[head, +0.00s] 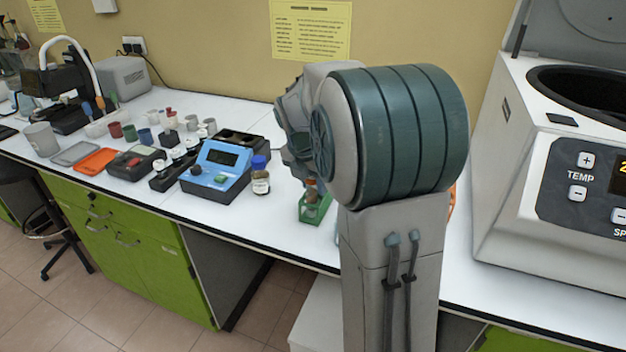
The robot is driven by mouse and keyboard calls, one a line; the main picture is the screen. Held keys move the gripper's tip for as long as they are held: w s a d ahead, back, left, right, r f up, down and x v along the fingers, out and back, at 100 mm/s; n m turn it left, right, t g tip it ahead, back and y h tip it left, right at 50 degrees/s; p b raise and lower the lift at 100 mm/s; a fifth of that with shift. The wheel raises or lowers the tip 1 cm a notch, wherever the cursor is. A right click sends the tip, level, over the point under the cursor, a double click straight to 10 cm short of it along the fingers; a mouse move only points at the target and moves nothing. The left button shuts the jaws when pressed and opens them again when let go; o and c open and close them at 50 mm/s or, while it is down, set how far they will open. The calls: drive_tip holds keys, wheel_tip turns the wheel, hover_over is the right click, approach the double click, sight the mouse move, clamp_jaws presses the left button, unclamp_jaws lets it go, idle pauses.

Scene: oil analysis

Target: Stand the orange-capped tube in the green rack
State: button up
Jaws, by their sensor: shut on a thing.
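The green rack (318,211) stands on the white bench just left of my arm, partly hidden by it. A tube with a brownish-orange upper part (311,187) shows upright at the rack, below my gripper (304,172). My gripper points down over the rack and is shut on this tube. My arm hides most of the fingers and the tube's top. I cannot tell how deep the tube sits in the rack.
Cups, vials and trays crowd the bench further left. A large white centrifuge (500,190) stands at the right. The bench's front edge is close to the rack.

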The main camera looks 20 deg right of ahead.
drive_tip(key=shift+f, duration=0.1)
drive_tip(key=o, duration=1)
drive_tip(key=p+v, duration=0.1)
drive_tip(key=v, duration=1.3)
drive_tip(key=shift+s+a+f+m+t+y+p, duration=0.15)
drive_tip(key=shift+s+a+f+m+y+p, duration=0.35)
drive_tip(key=shift+s+a+f+m, duration=2.15)
drive_tip(key=shift+s+d+f+m+t+y+p, duration=0.15)
drive_tip(key=shift+s+f+m+y+p, duration=0.4)
drive_tip(key=shift+s+m, duration=4.4)
drive_tip(key=shift+s+a+f+m+t+y+p, duration=0.25)
drive_tip(key=shift+s+a+f+m+p, duration=0.4)
drive_tip(key=shift+s+a+f+m, duration=2.85)
